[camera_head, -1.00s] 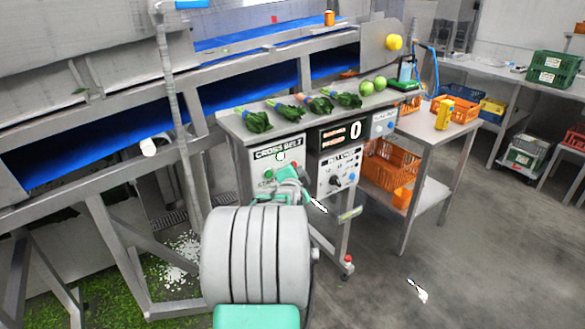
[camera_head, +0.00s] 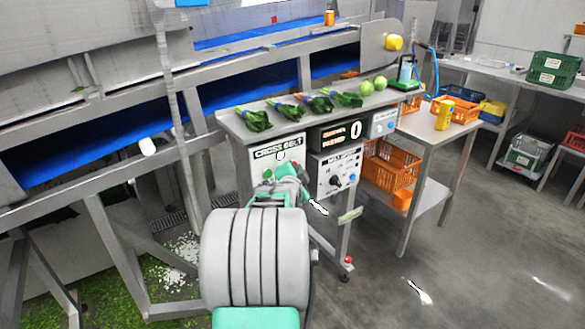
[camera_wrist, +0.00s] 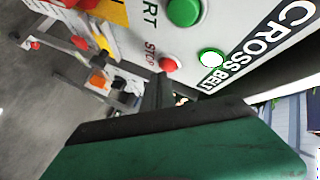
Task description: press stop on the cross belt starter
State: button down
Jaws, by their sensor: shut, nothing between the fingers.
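The cross belt starter (camera_head: 261,158) is a pale panel below the front edge of the steel bench. In the wrist view its "CROSS BELT" label (camera_wrist: 287,32) shows, with a green start button (camera_wrist: 184,12), a red stop button (camera_wrist: 168,64) and a round white lamp with a green ring (camera_wrist: 211,58). My gripper (camera_head: 284,172) is in front of the panel's lower part and hides the stop button in the head view. In the wrist view my gripper (camera_wrist: 162,94) is shut and empty, its tips close to the stop button. I cannot tell whether they touch.
Leafy bunches (camera_head: 318,104) and green round produce (camera_head: 373,84) lie on the bench above. Orange crates (camera_head: 390,166) stand right. Open floor lies right of my arm.

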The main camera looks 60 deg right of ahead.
jog(key=shift+w+d+b, duration=0.15)
jog(key=shift+w+b, duration=0.2)
dwell(0.3)
dwell(0.4)
jog(key=shift+s+a, duration=0.4)
jog(key=shift+s, duration=0.35)
jog(key=s, duration=0.1)
jog(key=s+a, duration=0.1)
jog(key=s, duration=0.1)
jog(key=s+a+b, duration=0.1)
jog(key=shift+s+a, duration=0.1)
jog(key=shift+s, duration=0.15)
